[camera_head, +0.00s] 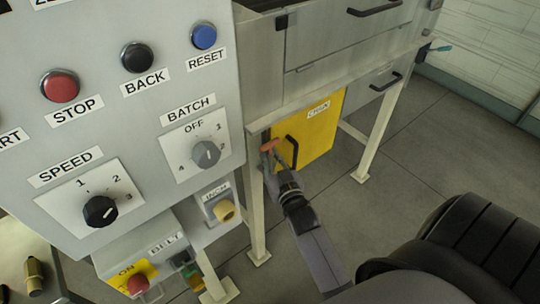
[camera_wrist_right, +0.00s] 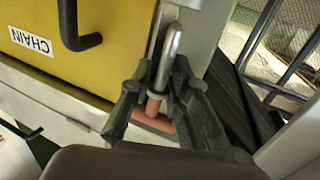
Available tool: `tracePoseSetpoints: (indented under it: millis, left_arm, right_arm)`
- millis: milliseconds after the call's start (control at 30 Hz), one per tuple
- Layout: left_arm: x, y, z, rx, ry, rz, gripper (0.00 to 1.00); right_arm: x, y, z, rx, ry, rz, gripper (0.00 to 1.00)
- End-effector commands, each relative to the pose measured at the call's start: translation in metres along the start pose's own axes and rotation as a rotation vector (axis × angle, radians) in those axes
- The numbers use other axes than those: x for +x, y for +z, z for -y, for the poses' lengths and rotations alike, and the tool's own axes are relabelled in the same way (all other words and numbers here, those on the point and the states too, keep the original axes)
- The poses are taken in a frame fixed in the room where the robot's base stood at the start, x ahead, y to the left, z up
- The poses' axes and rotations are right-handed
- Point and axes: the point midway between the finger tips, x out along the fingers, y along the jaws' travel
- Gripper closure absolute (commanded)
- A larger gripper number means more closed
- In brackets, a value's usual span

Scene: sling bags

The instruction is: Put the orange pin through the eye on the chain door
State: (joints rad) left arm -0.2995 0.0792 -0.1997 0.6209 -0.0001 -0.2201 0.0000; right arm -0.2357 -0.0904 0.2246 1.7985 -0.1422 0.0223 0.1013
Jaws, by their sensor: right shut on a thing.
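The yellow chain door (camera_head: 310,130), labelled CHAIN, has a black handle and sits low on the machine. It fills the upper left of the right wrist view (camera_wrist_right: 50,60). My right gripper (camera_head: 271,160) is at the door's left edge, shut on the orange pin (camera_head: 269,145). In the right wrist view the pin's orange grip (camera_wrist_right: 154,122) shows at the fingertips (camera_wrist_right: 155,100). A bright rounded metal part (camera_wrist_right: 172,48) stands just beyond the fingers beside the door edge. I cannot tell whether the pin passes through the eye. My left gripper is not in view.
A grey control panel (camera_head: 130,110) with buttons and dials stands close on the left. A pale machine leg (camera_head: 256,215) is just left of my right gripper, and another leg (camera_head: 380,130) stands to the right. Grey floor (camera_head: 420,140) lies open at the right.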

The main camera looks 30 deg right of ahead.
Motion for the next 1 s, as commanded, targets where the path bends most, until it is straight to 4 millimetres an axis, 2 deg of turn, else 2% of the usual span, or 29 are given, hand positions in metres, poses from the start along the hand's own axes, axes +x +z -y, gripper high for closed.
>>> tracePoseSetpoints:
  millis: [467, 1000]
  left_arm:
    - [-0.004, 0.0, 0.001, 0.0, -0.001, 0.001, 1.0]
    - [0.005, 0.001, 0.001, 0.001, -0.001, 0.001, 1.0]
  right_arm:
    - [0.0, 0.0, 0.0, 0.0, 0.0, -0.001, 1.0]
    - [0.0, 0.012, 0.0, 0.0, 0.0, -0.001, 1.0]
